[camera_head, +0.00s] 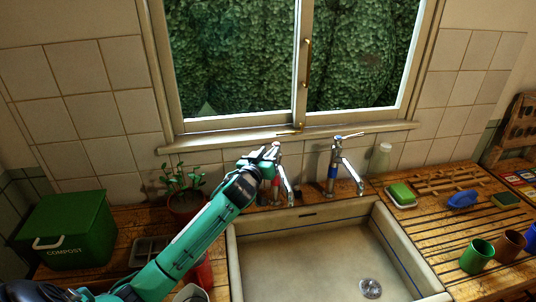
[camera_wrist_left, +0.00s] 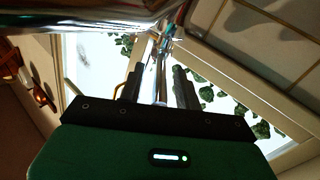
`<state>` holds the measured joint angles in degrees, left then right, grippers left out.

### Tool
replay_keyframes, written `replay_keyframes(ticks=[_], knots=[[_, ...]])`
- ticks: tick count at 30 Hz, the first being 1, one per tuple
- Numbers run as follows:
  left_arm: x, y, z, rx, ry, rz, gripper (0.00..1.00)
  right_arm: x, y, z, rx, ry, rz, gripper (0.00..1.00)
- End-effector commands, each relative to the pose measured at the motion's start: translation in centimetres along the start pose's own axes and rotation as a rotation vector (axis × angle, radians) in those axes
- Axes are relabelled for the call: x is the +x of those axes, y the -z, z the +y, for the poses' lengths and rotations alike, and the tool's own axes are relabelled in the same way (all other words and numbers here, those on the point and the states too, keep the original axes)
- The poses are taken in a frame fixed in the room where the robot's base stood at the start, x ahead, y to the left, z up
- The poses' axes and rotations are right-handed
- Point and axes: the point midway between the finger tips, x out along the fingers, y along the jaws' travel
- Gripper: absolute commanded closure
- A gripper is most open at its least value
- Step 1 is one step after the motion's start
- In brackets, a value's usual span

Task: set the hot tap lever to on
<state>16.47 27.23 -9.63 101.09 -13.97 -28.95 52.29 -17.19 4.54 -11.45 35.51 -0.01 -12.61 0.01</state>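The hot tap (camera_head: 284,187), chrome with a red band, stands at the back left of the sink. My left gripper (camera_head: 270,153) is at its top and hides most of its lever. In the left wrist view the two dark fingers of my left gripper (camera_wrist_left: 158,88) stand apart. A thin chrome bar, seemingly the tap lever (camera_wrist_left: 160,75), shows between them, with gaps on both sides. I cannot tell whether either finger touches it. The lever's exact setting is hidden in the head view. My right gripper is in neither view.
A second tap (camera_head: 334,172) with a blue band stands to the right. The sink (camera_head: 310,255) is below. A potted plant (camera_head: 186,198) and green compost bin (camera_head: 65,230) are on the left. A soap dish (camera_head: 401,203) and cups (camera_head: 477,257) are on the right. The window is behind.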

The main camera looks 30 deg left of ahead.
Motion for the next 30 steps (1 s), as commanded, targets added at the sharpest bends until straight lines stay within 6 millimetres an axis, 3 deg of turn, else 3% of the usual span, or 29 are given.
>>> replay_keyframes(ticks=[6,11,30], knots=[[-0.2,-0.1,0.0,-0.001,0.000,-0.002,0.66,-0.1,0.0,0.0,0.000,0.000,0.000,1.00],[-1.6,-0.1,0.1,-0.001,-0.001,-0.004,0.66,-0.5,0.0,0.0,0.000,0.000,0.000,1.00],[-11.9,-0.1,0.0,-0.002,0.000,-0.003,0.66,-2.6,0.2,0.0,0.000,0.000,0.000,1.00]])
